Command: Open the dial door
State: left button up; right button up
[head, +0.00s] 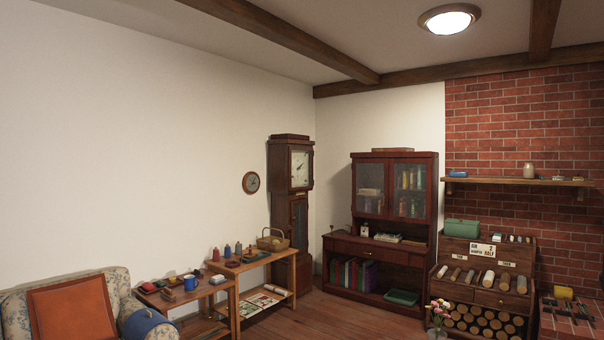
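A tall dark wooden longcase clock (278,190) stands in the far corner, left of the cabinet. Its dial door (300,169) is at the top, in front of a pale square dial with dark hands. The door looks shut, but it is too small to be sure. No handle can be made out on it. The lower part of the clock is partly hidden behind a side table with a basket. Neither of my grippers is in view.
A side table (272,257) with a basket (272,240) stands before the clock. Left are a low table (185,297) and a patterned armchair (120,285). Right are a glass-door cabinet (385,165) and a log rack (488,297). Wooden floor (330,318) is clear in front.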

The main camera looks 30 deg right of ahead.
aim_at(291, 148)
jog(key=i+l, duration=0.15)
jog(key=l, duration=0.25)
jog(key=i+l, duration=0.2)
jog(key=l, duration=0.2)
jog(key=i+l, duration=0.35)
jog(key=i, duration=0.2)
jog(key=i+l+u, duration=0.1)
jog(key=i+l, duration=0.3)
jog(key=i, duration=0.15)
jog(key=i+j+z, duration=0.1)
jog(key=i, duration=0.95)
jog(key=i+l+z, duration=0.1)
jog(key=i+z, duration=0.6)
jog(key=z, duration=0.15)
jog(key=i+j+z, duration=0.1)
jog(key=i+z, duration=0.7)
jog(key=i, duration=0.7)
